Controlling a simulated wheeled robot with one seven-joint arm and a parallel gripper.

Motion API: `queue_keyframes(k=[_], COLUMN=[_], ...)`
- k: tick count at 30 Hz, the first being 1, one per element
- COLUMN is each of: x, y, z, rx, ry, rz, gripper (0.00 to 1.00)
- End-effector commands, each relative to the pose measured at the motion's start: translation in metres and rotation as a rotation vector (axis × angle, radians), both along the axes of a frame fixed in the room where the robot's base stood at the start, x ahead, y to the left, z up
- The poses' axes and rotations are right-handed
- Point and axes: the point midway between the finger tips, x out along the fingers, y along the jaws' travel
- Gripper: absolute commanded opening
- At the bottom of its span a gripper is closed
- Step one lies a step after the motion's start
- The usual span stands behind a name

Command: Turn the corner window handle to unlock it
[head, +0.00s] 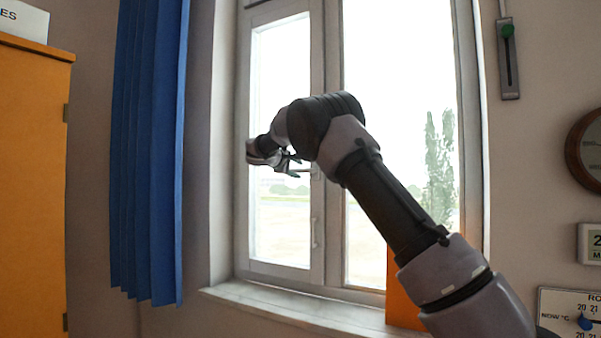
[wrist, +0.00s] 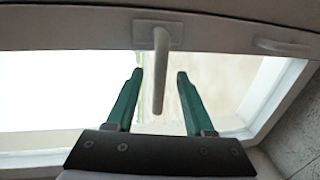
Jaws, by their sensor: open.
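The window handle is a pale lever (wrist: 158,75) on a rectangular base plate, mounted on the white sash frame in the wrist view. Its lever reaches between the two green fingers of my gripper (wrist: 160,74). The fingers are open, one on each side of the lever, with a visible gap to both. In the head view my gripper (head: 291,165) is beside the middle upright of the window (head: 322,235). The handle there is small and partly hidden by my gripper and arm.
A second, smaller fitting (wrist: 283,47) sits on the same frame; a lower one (head: 314,233) shows in the head view. A blue curtain (head: 148,150) hangs left. An orange cabinet (head: 32,190) stands far left.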

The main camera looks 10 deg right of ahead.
Motion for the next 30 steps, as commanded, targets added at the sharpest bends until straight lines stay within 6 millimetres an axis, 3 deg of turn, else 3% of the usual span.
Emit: queue_keyframes(k=[6, 12, 30], x=[-0.037, -0.055, -0.059], y=[0.027, 0.040, 0.038], z=[0.009, 0.014, 0.014], rx=[0.000, 0.001, 0.010], ry=[0.000, -0.001, 0.003], rz=[0.003, 0.001, -0.005], gripper=[0.53, 0.53, 0.53])
